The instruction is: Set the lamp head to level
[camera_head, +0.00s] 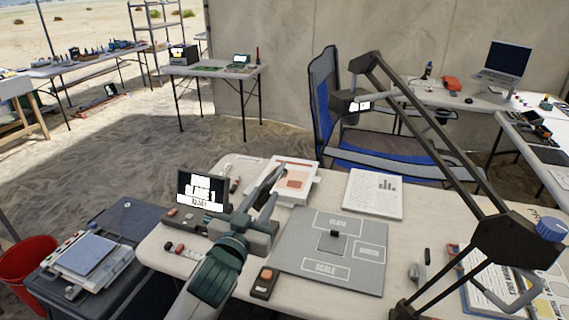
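The lamp is a dark jointed arm that rises from the bottom edge on the right, through a large joint with a blue knob (551,229), to a high elbow at the top. The lamp head (349,103) hangs below that elbow, a dark box with a small bright patch, in front of the blue chair. Its exact tilt is hard to tell. My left gripper (278,183) is over the left part of the table, its fingers apart with nothing seen between them. It is well below and left of the lamp head, touching no part of the lamp.
The white table (400,235) holds a grey scale board (365,270), papers (375,193), a tray (293,166) and a small display (203,192). A blue folding chair (324,95) stands behind. A red bucket (30,262) is at far left.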

